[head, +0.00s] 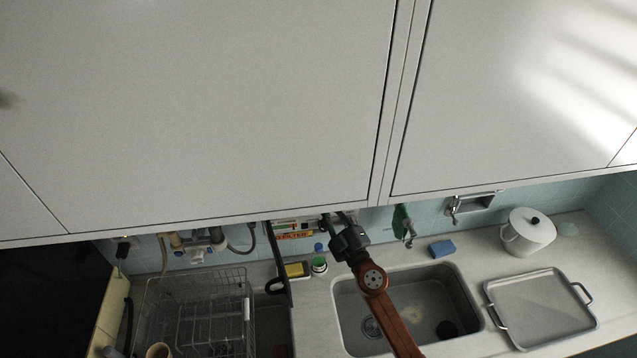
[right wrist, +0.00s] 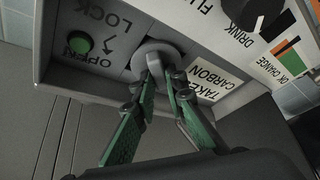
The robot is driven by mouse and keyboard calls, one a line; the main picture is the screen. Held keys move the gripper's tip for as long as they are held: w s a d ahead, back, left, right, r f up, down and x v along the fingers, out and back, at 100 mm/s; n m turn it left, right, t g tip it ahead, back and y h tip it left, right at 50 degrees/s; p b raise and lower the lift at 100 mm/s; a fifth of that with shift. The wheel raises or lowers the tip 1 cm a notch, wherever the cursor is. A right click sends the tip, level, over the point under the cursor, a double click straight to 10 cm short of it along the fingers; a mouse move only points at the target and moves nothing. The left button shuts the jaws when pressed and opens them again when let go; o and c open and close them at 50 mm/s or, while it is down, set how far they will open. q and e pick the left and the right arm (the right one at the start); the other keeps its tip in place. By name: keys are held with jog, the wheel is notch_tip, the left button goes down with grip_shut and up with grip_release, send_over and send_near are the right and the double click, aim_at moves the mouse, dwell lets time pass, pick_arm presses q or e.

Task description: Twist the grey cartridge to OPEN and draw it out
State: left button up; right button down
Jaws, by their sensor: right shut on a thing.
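The grey cartridge (right wrist: 158,54) is a round grey knob-like end set in the underside of a white filter unit (right wrist: 215,45). Its surround carries the words OPEN and LOCK with arrows, and a label reading "TAKE CARBON" sits beside it. My right gripper (right wrist: 160,80) has its green-padded fingers closed on the cartridge's grip. In the head view the filter unit (head: 292,236) hangs on the wall just below the upper cabinets, and my right gripper (head: 334,222) reaches up to it. The cartridge cannot be made out there. My left gripper is not in view.
A green button (right wrist: 79,43) and a black knob (right wrist: 252,10) flank the cartridge. Upper cabinets (head: 200,110) overhang the unit. Below are a sink (head: 415,310), a wire dish rack (head: 195,315), a blue sponge (head: 442,248), a white pot (head: 526,238) and a tray (head: 540,305).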

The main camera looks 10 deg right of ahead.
jog(key=shift+s+a+f, duration=0.15)
jog(key=shift+s+f, duration=0.05)
jog(key=shift+s, duration=0.2)
jog(key=shift+s+r, duration=0.1)
jog(key=shift+s, duration=0.35)
